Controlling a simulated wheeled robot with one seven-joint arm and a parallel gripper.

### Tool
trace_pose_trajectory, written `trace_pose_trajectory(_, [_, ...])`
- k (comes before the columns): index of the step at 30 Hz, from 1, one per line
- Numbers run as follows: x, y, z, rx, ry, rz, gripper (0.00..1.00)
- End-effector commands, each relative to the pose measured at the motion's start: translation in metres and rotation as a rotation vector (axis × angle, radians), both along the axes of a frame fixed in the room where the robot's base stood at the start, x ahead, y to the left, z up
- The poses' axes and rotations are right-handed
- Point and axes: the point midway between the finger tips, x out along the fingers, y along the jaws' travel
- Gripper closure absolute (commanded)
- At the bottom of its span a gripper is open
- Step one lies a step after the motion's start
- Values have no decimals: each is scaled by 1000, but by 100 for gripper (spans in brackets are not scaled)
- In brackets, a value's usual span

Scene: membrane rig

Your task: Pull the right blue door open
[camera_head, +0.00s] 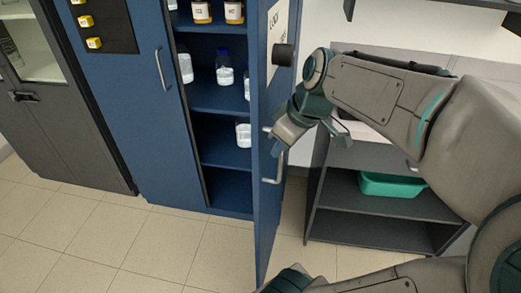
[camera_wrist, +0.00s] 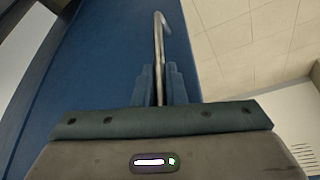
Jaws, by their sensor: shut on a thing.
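The right blue door (camera_head: 264,222) of the blue cabinet stands swung well out, seen nearly edge-on in the head view. Its metal bar handle (camera_head: 278,170) is on the face turned to the right. My gripper (camera_head: 273,134) is at the handle's upper part. In the wrist view my gripper (camera_wrist: 160,88) is shut, with its fingers on both sides of the handle bar (camera_wrist: 158,45), against the blue door face (camera_wrist: 100,65). The fingertips are partly hidden in the head view.
The left blue door (camera_head: 150,120) is closed. A dark shelf unit (camera_head: 340,222) with a green bin (camera_head: 391,186) stands to the right. Tiled floor (camera_head: 120,250) in front is clear.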

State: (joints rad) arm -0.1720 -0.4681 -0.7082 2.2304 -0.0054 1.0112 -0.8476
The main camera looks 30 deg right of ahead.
Motion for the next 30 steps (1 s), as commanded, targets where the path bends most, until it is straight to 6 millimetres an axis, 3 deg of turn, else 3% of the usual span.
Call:
trace_pose_trajectory(6, [-4,-11,0,3,1,14,100])
trace_pose_trajectory(20, [-5,-15,1,1,0,18,100])
trace_pose_trajectory(21, [-5,-15,1,1,0,18,84])
trace_pose_trajectory(23, [-5,-15,1,2,1,17,67])
trace_pose_trajectory(30, [-5,-15,1,0,1,17,67])
